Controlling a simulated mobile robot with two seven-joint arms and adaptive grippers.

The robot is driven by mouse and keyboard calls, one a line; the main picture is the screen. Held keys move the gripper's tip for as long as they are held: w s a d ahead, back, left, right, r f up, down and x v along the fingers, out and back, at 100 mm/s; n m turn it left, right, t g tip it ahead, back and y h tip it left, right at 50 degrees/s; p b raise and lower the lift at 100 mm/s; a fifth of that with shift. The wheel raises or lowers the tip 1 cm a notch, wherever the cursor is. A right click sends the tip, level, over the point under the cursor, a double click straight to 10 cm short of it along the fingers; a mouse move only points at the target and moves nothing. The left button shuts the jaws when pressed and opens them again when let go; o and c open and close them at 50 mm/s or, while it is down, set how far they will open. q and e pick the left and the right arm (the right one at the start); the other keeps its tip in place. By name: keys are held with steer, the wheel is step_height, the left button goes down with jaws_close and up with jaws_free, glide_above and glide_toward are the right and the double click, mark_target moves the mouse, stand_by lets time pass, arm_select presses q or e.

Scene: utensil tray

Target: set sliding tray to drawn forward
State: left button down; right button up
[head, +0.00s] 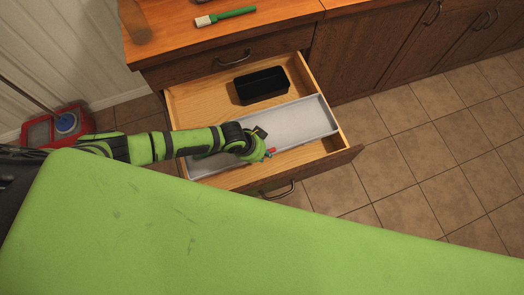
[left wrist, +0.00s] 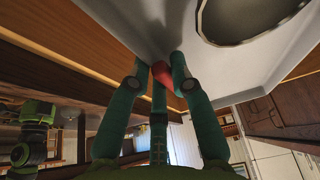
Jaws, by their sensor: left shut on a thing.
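The sliding tray (head: 300,122) is a long, shallow, light grey tray inside an open wooden drawer (head: 181,97). It lies across the front part of the drawer. My left gripper (head: 266,153) is at the tray's front side, over its middle. A small red piece (head: 272,150) shows at its fingertips. In the left wrist view my left gripper (left wrist: 160,70) is shut on this red piece (left wrist: 163,75), against the pale tray surface (left wrist: 135,25). My left forearm hides the tray's left part. My right gripper is not in view.
A black open box (head: 262,85) stands in the drawer behind the tray. A green-handled brush (head: 225,17) and a see-through cup (head: 134,22) are on the counter. A red and grey bucket (head: 62,124) stands at left. The tiled floor at right is clear.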

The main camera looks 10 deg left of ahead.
arm_select(q)
steer(key=c, duration=1.1)
jaws_free()
steer(key=v, duration=1.2)
steer(key=shift+w, duration=0.1)
